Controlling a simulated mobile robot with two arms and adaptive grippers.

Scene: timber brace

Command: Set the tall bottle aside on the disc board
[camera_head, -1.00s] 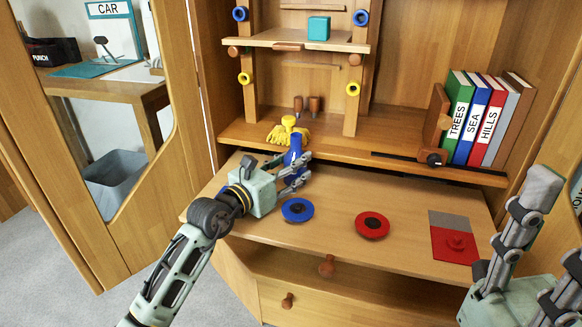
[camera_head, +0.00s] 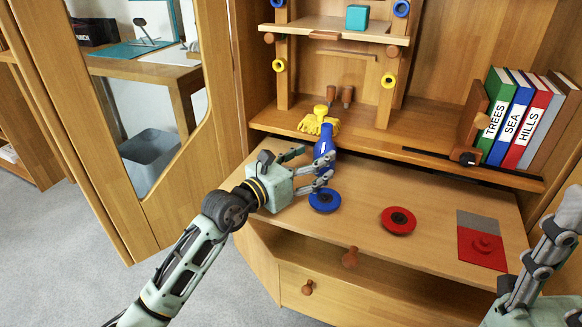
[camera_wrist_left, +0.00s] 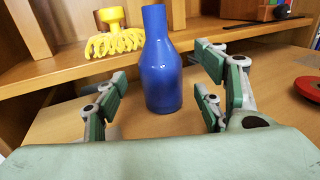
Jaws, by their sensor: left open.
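The tall blue bottle (camera_head: 323,141) stands upright on the wooden board (camera_head: 430,190), which carries a blue disc (camera_head: 325,201) and a red disc (camera_head: 398,220). My left gripper (camera_head: 313,168) is open just left of the bottle, low over the board. In the left wrist view the bottle (camera_wrist_left: 163,70) stands between the spread fingers (camera_wrist_left: 164,108), with a gap on both sides. The bottle's lower part is partly hidden by a finger in the head view. My right gripper (camera_head: 548,245) is cut off at the right edge, with only part of it showing.
A yellow claw-like piece (camera_head: 319,124) sits on the ledge behind the bottle. Books (camera_head: 515,118) stand at the back right. A grey and red plate (camera_head: 482,248) lies on the board's right side. The board between the discs and the books is clear.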

